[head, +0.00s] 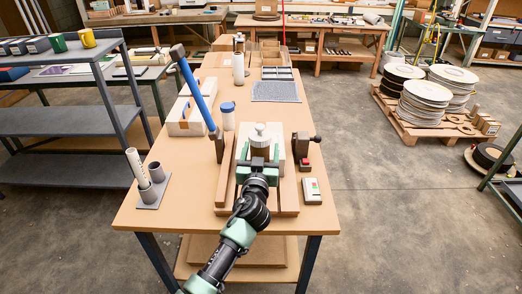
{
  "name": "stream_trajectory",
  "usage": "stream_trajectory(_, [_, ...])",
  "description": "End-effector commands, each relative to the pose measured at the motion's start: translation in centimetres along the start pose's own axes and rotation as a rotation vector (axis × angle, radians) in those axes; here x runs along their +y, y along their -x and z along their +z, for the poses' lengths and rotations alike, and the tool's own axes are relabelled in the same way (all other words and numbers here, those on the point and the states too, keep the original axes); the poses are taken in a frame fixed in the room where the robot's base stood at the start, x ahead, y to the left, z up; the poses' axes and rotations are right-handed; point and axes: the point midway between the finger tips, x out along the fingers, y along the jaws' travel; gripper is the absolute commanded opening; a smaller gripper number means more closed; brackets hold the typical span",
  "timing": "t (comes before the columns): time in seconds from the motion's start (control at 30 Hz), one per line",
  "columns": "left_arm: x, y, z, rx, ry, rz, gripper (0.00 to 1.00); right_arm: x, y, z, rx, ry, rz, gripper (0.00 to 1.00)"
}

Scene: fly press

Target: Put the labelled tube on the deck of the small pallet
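A grey holder (151,196) stands at the front left of the table. A slim white tube (135,166) leans in it, with faint marks that may be a label. A low wooden slatted piece (285,205), possibly the small pallet, lies at the front middle under a white block (288,160). My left gripper (258,158) is over this block, close to a white-capped round part (261,134). The arm hides much of the wood, and I cannot tell the finger gap. My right gripper is not in view.
A blue-handled lever (197,95) rises left of the block, with a blue-lidded jar (228,115) behind. A floor pallet (432,128) holds wire spools.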

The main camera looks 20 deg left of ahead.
Motion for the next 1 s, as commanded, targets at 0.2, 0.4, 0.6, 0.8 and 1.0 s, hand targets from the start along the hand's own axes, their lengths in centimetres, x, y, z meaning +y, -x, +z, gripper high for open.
stream_trajectory(0.2, [0.0, 0.4, -0.1, -0.001, 0.0, 0.0, 0.7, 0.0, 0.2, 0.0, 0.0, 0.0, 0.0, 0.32])
stream_trajectory(0.4, [0.0, 3.9, 0.1, -0.001, 0.003, 0.001, 0.7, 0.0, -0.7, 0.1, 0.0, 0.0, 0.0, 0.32])
stream_trajectory(0.6, [0.1, 8.2, 0.2, -0.001, 0.003, 0.001, 0.7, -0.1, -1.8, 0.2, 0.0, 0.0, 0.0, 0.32])
stream_trajectory(0.8, [0.0, 11.1, 0.0, -0.001, 0.001, 0.0, 0.7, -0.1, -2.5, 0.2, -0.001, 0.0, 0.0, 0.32])
stream_trajectory(1.0, [0.0, 12.0, -0.2, 0.0, 0.0, -0.001, 0.7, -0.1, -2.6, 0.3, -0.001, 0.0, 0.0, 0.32])
